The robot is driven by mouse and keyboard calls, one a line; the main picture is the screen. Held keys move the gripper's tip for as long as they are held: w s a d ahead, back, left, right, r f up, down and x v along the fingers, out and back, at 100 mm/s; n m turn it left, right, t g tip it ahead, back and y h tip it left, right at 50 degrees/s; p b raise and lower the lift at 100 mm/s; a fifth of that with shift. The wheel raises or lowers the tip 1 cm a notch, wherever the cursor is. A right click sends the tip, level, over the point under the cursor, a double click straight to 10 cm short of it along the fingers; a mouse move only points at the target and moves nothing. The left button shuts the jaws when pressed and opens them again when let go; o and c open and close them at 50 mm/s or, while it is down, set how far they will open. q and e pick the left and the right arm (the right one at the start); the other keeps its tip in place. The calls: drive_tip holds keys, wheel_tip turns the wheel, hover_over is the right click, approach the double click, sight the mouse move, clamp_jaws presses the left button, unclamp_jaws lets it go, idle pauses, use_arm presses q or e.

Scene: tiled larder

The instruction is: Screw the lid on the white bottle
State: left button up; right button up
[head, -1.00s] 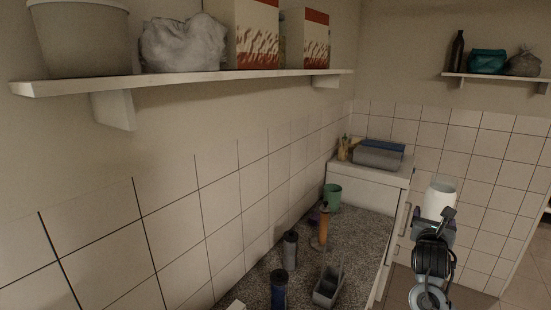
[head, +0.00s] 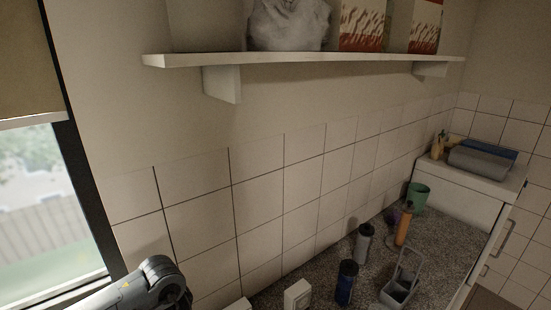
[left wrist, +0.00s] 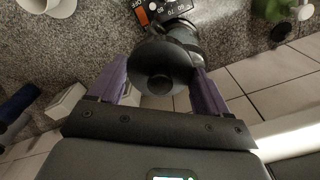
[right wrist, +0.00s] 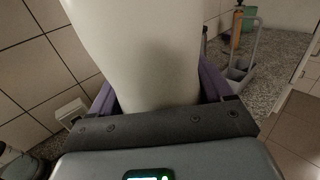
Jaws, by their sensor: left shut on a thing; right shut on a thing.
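The white bottle (right wrist: 135,50) fills the middle of the right wrist view. My right gripper (right wrist: 158,85) is shut around it, with one purple finger on each side. A round black lid (left wrist: 160,68) with a raised centre shows in the left wrist view. My left gripper (left wrist: 156,78) is shut on it, fingers on both sides, above the counter's edge. The bottle's mouth is out of frame. In the head view neither gripper, bottle nor lid shows; only part of my left arm is at the lower left.
The speckled counter (head: 425,250) holds a grey caddy (head: 398,290), an orange-brown cylinder (head: 404,228), a green cup (head: 418,195), a grey bottle (head: 363,243) and a dark blue bottle (head: 346,283). A wall shelf (head: 300,59) runs above. A white mug (left wrist: 60,8) shows in the left wrist view.

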use_arm(q)
drive_tip(key=shift+f+b, duration=0.45)
drive_tip(key=shift+f, duration=0.05)
use_arm(e)
drive_tip(key=shift+n+y, duration=0.3)
drive_tip(key=shift+y, duration=0.2)
drive_tip(key=s+a+f, duration=0.2)
drive_tip(key=f, duration=0.1)
drive_tip(key=shift+a, duration=0.15)
use_arm(q)
wheel_tip(320, 180, down, 7)
drive_tip(key=b, duration=0.6)
drive_tip(key=shift+r+b, duration=0.15)
drive_tip(key=shift+b, duration=0.25)
use_arm(e)
drive_tip(key=f+p, duration=0.1)
drive_tip(key=p, duration=0.1)
drive_tip(key=s+f+p, duration=0.1)
drive_tip(key=f+p, duration=0.1)
drive_tip(key=shift+s+f, duration=0.15)
use_arm(q)
wheel_tip(320, 180, up, 12)
drive_tip(key=p, duration=0.8)
drive_tip(key=shift+r, duration=0.2)
drive_tip(key=shift+r+p, duration=0.5)
drive_tip(key=shift+p, duration=0.25)
use_arm(e)
drive_tip(key=s+r, duration=0.7)
drive_tip(key=shift+s, duration=0.2)
